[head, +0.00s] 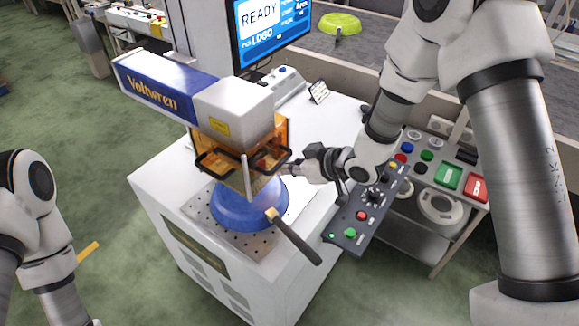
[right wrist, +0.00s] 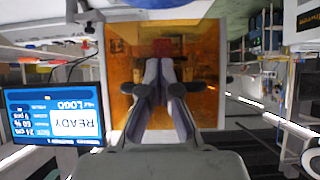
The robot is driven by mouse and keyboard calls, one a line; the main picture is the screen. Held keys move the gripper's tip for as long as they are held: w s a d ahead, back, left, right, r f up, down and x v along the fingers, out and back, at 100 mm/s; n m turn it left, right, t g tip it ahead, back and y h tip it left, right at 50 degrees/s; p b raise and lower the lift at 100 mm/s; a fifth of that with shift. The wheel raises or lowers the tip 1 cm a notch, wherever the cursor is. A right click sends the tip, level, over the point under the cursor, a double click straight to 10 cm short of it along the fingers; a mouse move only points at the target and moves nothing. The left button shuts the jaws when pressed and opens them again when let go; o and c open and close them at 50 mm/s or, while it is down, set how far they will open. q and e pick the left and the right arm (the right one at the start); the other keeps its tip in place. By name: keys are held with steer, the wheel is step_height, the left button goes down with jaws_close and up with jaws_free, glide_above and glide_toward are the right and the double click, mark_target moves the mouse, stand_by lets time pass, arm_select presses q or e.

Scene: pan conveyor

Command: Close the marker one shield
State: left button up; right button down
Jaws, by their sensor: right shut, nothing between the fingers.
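The marker is a blue and white Voltwren head (head: 190,92) over a white cabinet. Its orange see-through shield (head: 218,142) with black handles hangs under the head; the blue pan (head: 235,212) shows below its lower edge. The pan sits on the perforated plate (head: 205,226), its handle pointing front right. My right gripper (head: 284,168) is at the shield's right side, shut and empty. In the right wrist view, the shut fingers (right wrist: 160,72) overlap the orange shield (right wrist: 205,100); I cannot tell whether they touch. My left arm is at the lower left, its gripper out of frame.
A control box (head: 362,212) with buttons and a knob stands right of the cabinet. A screen reading READY (head: 268,25) stands behind the marker. A conveyor (head: 385,45) carries a lime-green pan (head: 339,22). Green floor is open at left.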

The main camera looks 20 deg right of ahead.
stand_by(0.7)
